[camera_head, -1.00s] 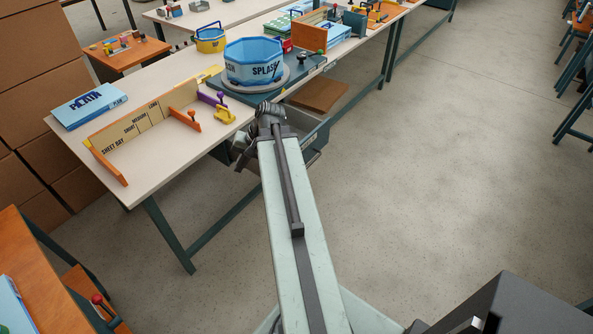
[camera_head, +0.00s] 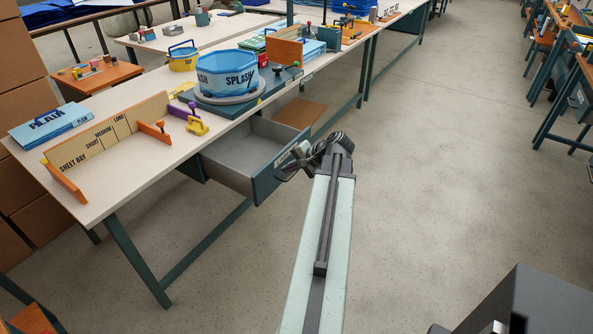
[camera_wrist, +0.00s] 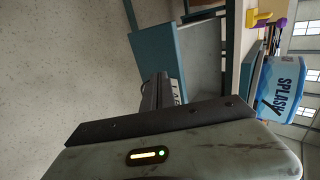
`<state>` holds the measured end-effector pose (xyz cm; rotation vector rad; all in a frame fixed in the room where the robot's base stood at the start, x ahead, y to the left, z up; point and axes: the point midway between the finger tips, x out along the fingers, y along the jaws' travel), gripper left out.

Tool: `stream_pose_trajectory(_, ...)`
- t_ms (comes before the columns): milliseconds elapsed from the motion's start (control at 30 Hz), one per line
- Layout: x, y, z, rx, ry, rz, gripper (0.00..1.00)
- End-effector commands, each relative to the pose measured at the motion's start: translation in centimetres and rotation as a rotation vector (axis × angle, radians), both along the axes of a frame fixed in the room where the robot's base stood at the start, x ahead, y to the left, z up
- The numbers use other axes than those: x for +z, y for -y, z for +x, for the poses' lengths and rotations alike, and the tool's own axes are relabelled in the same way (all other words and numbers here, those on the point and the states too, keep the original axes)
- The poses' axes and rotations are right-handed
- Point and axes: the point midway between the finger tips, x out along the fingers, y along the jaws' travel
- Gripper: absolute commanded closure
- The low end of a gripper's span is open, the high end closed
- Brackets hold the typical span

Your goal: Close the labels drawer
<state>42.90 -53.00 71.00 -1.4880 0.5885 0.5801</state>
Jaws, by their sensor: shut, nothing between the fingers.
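The labels drawer (camera_head: 238,158) is a grey box with a dark teal front, pulled out from under the long workbench. It looks empty. Its front (camera_head: 268,180) faces right and carries a pale label, partly hidden by my gripper. In the wrist view the drawer (camera_wrist: 172,55) is seen sideways, with the label (camera_wrist: 176,90) beside my fingers. My gripper (camera_head: 284,172) is shut with nothing held, close in front of the drawer front. I cannot tell whether it touches the front. It also shows in the wrist view (camera_wrist: 158,85).
The long bench (camera_head: 128,185) carries a blue SPLASH tub (camera_head: 228,78), a sheet bay rack (camera_head: 100,140) and yellow and purple clamps. A brown board (camera_head: 300,113) lies on a shelf beyond the drawer. The bench leg (camera_head: 135,260) stands at left. The floor at right (camera_head: 430,150) is clear.

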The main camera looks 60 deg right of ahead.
Motion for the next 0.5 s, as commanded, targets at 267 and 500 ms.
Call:
stream_pose_trajectory(267, -2.6, 0.1, 4.7, 0.002, 0.0, -0.001, 1.0)
stream_pose_trajectory(500, -2.6, 0.1, 6.7, 0.001, 0.0, -0.001, 1.0)
